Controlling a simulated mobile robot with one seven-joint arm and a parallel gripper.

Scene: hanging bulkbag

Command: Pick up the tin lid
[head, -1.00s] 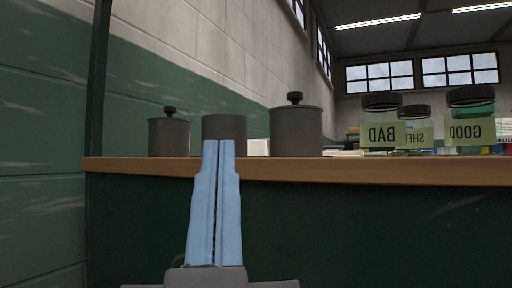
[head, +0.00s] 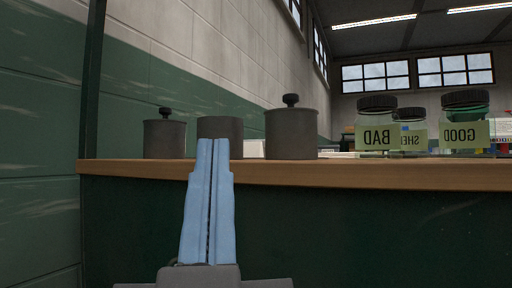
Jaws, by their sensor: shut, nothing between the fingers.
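Two dark grey tins with lids stand on the wooden bench top. The left tin's lid (head: 165,115) and the larger right tin's lid (head: 291,103) each carry a dark round knob. Between them is a grey tin (head: 221,127) with no knob showing; from this low angle I cannot tell whether it has a lid. My gripper (head: 213,143) has light blue fingers, shut together and empty. It points up and away at the bench, and its tips overlap the lower part of the middle tin in the picture. I cannot tell how far apart they are.
The bench's wooden front edge (head: 380,174) runs across the view above a dark green front. Jars labelled BAD (head: 377,137) and GOOD (head: 464,135) stand at the right with another jar between. A green post (head: 91,80) rises at the left, beside the block wall.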

